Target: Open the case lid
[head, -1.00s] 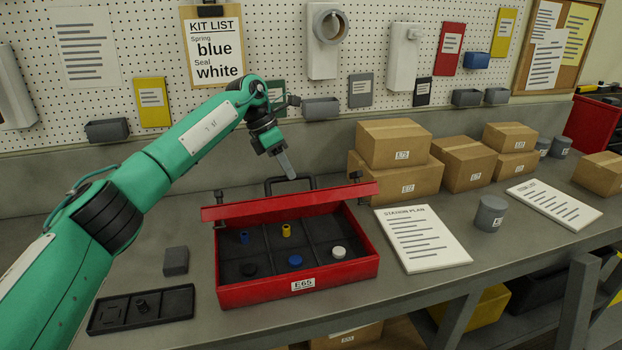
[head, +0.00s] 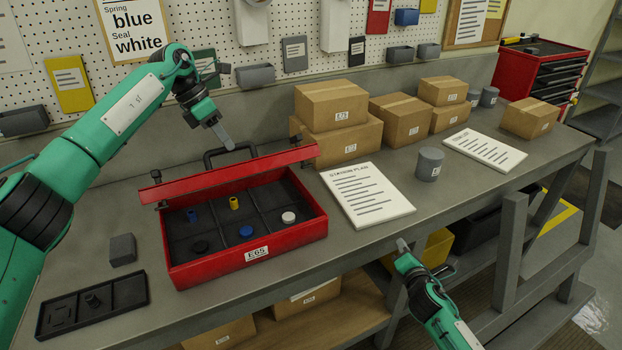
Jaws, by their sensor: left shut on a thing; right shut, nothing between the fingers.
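The red case (head: 190,275), labelled E65, stands on the bench with its divided black inside exposed. Its red lid (head: 225,178) is raised at the back and shows as a narrow slanted strip with a black latch near each end. A black handle (head: 208,163) arches up behind the strip. My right gripper (head: 402,245) is shut and empty in front of the bench edge, right of the case. Blue, yellow, white and black small parts lie in the case.
A black tray (head: 120,292) and a grey block (head: 122,250) lie left of the case. A station plan sheet (head: 385,207) lies close on its right, with a grey cylinder (head: 429,164) beyond. Cardboard boxes (head: 340,142) stand behind, near the lid's right end.

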